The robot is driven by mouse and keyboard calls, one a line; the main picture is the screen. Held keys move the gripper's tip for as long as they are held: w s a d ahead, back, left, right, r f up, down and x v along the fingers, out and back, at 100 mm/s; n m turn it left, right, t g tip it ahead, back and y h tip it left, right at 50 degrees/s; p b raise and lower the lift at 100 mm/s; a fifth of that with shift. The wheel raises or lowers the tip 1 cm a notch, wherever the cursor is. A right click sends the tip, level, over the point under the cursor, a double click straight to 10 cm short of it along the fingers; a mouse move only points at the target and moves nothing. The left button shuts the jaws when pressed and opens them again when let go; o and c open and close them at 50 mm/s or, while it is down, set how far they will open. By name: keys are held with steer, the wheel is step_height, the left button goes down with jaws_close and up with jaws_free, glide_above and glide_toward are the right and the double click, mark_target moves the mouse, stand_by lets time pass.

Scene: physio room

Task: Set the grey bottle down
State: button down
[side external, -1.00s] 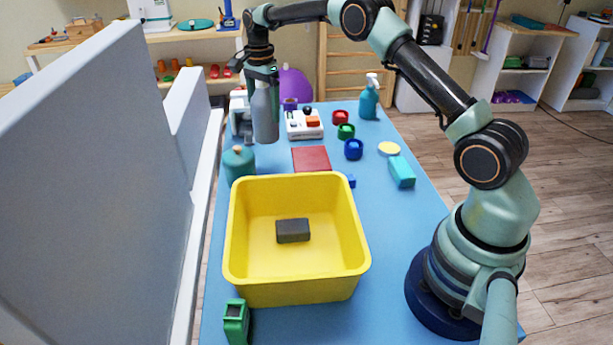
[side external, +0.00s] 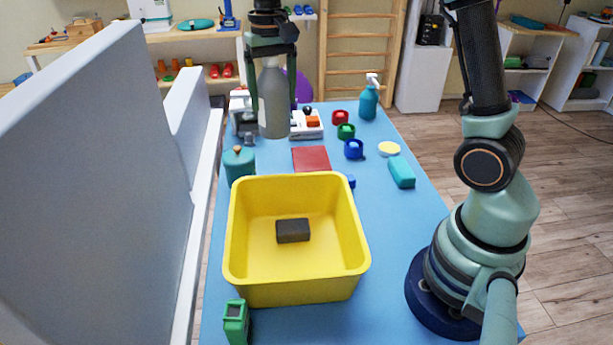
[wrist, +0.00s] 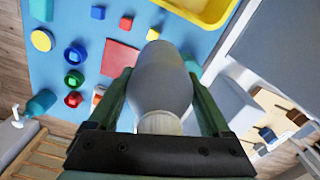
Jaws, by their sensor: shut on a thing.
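The grey bottle (side external: 273,103) hangs upright in my gripper (side external: 271,95), whose two green fingers are shut on its sides. It is held in the air above the blue table, at the far left part, with its base clear of the table top. In the wrist view the grey bottle (wrist: 160,82) fills the middle between the fingers of my gripper (wrist: 160,100). A flat red square (side external: 311,159) lies on the table nearer the camera than the bottle. The bottle partly hides a white device (side external: 304,125) behind it.
A yellow bin (side external: 300,285) with a dark block (side external: 293,231) inside stands in front. A teal bottle (side external: 239,165) stands left. Red (side external: 340,117), green (side external: 346,131) and blue (side external: 354,149) cups, a spray bottle (side external: 368,100) and a teal block (side external: 401,172) stand right. A grey partition (side external: 100,190) borders the left.

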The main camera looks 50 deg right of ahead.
mark_target(289, 104)
steer(key=s+n, duration=0.1)
steer(key=s, duration=0.1)
steer(key=s+a+n, duration=0.1)
steer(key=s+n, duration=0.1)
steer(key=s+a+n, duration=0.1)
steer(key=s, duration=0.1)
steer(key=shift+s+a+r+n, duration=0.1)
steer(key=shift+a+r+n, duration=0.05)
steer(key=shift+n, duration=0.25)
steer(key=s+f, duration=0.4)
steer(key=d, duration=0.6)
steer(key=a, duration=0.6)
steer(key=s+d+r, duration=0.1)
steer(key=d+r, duration=0.3)
steer(key=d, duration=0.6)
steer(key=d+r, duration=0.3)
steer(key=d, duration=0.8)
steer(key=shift+n, duration=0.4)
steer(key=f, duration=1.9)
steer(key=shift+a+f, duration=0.2)
steer(key=shift+f, duration=0.1)
